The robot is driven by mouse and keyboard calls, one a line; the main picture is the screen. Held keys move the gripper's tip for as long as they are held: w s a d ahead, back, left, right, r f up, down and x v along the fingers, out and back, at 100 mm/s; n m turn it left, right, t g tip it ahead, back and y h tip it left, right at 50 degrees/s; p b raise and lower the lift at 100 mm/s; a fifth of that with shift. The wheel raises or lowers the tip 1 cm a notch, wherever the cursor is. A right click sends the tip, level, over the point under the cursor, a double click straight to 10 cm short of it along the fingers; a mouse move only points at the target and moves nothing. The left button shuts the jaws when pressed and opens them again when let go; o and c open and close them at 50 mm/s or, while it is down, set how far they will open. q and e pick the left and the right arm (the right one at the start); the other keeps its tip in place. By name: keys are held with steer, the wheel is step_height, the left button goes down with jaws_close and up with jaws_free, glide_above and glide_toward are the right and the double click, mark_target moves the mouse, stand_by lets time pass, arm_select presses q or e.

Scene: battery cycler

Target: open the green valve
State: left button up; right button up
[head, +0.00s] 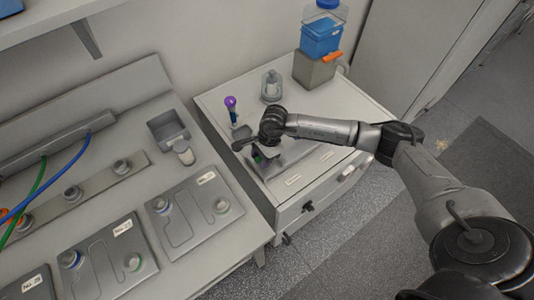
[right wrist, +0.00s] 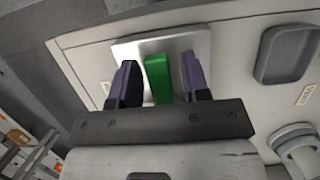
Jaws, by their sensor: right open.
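The green valve's handle (right wrist: 158,78) is a flat green bar standing on a shiny metal plate (right wrist: 188,42) in the right wrist view. My right gripper (right wrist: 160,72) is open, with one dark purple finger on each side of the green handle. Small gaps show between the handle and both fingers. The rest of the valve is hidden there. My left gripper is not in view.
On the cabinet stand a purple-capped tube (head: 231,108), a clear bottle (head: 271,88) and a grey box (head: 315,70) under a blue container (head: 320,37). A grey bench with labelled panels (head: 188,215) and cables lies left. Open floor (head: 345,240) is at right.

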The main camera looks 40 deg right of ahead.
steer(key=shift+c, duration=0.2)
steer(key=c, duration=0.3)
steer(key=n+b, duration=0.1)
steer(key=s+n+b, duration=0.1)
steer(key=shift+s+d+f+n+g, duration=0.15)
steer(key=shift+f+n+g, duration=0.05)
steer(key=shift+n+g, duration=0.1)
steer(key=shift+s+d+n+g+b, duration=0.1)
steer(key=shift+s+n+g+b, duration=0.1)
steer(key=shift+s+n+b, duration=0.3)
steer(key=shift+s+n+g+b, duration=0.15)
steer(key=shift+n+g+b, duration=0.1)
steer(key=shift+n, duration=0.45)
steer(key=shift+s+r+n, duration=0.25)
steer(key=shift+s+n, duration=0.15)
steer(key=shift+n, duration=0.3)
